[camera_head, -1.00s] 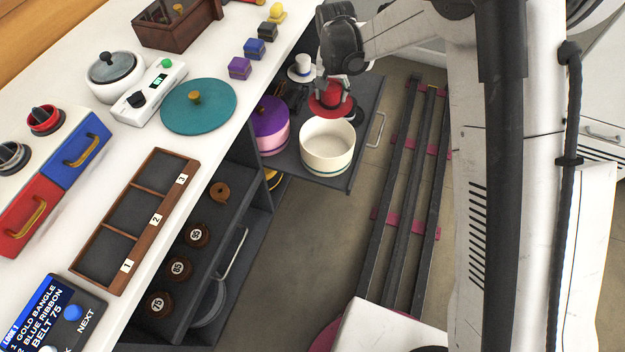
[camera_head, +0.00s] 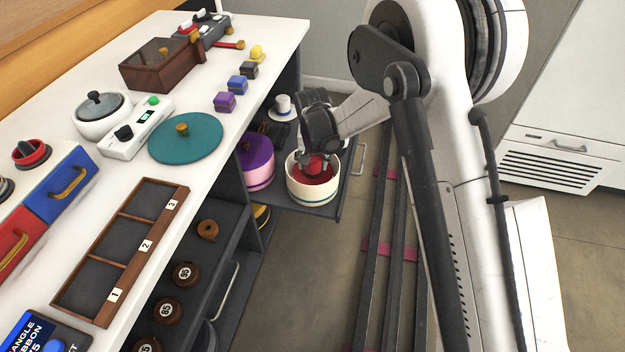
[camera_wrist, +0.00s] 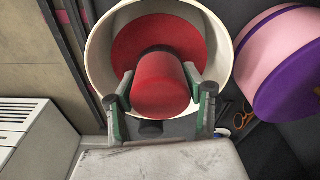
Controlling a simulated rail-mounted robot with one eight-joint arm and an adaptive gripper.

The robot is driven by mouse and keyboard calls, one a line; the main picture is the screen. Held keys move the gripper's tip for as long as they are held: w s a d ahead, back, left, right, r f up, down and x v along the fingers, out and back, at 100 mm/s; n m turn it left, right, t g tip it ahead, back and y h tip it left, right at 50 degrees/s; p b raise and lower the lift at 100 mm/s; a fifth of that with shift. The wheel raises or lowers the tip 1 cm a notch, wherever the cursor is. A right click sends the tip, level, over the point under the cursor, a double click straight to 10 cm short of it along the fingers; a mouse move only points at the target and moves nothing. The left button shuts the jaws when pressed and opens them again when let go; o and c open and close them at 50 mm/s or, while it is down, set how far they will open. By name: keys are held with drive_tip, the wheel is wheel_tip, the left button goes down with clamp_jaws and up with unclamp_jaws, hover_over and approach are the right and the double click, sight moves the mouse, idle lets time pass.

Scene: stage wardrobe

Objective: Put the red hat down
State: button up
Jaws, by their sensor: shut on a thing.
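The red hat (camera_head: 314,172) is inside the open cream round box (camera_head: 313,190) on the pulled-out dark shelf. In the wrist view, the red hat (camera_wrist: 161,84) shows its crown toward the camera and its round brim within the wall of the cream box (camera_wrist: 96,52). My gripper (camera_wrist: 163,100) has its green-padded fingers on both sides of the crown, shut on it. In the head view, my gripper (camera_head: 318,158) reaches down into the box mouth. Whether the brim touches the box floor cannot be told.
A purple-lidded pink box (camera_head: 256,163) stands left of the cream box, and a white hat (camera_head: 283,106) sits behind it. The shelf (camera_head: 338,209) has little bare room at its front. A teal lid (camera_head: 186,139) lies on the white counter.

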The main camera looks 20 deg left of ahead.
sight(312, 158)
drive_tip(key=shift+f+b, duration=0.9)
drive_tip(key=shift+f, duration=2.2)
drive_tip(key=shift+r, duration=0.1)
drive_tip(key=o, duration=1.1)
drive_tip(key=shift+o, duration=0.2)
drive_tip(key=r+p, duration=0.1)
drive_tip(key=r, duration=0.3)
drive_tip(key=s+r+p, duration=0.1)
drive_tip(key=r, duration=0.3)
drive_tip(key=r+p, duration=0.2)
drive_tip(key=r, duration=0.2)
drive_tip(key=shift+s+d, duration=0.15)
drive_tip(key=shift+s, duration=0.1)
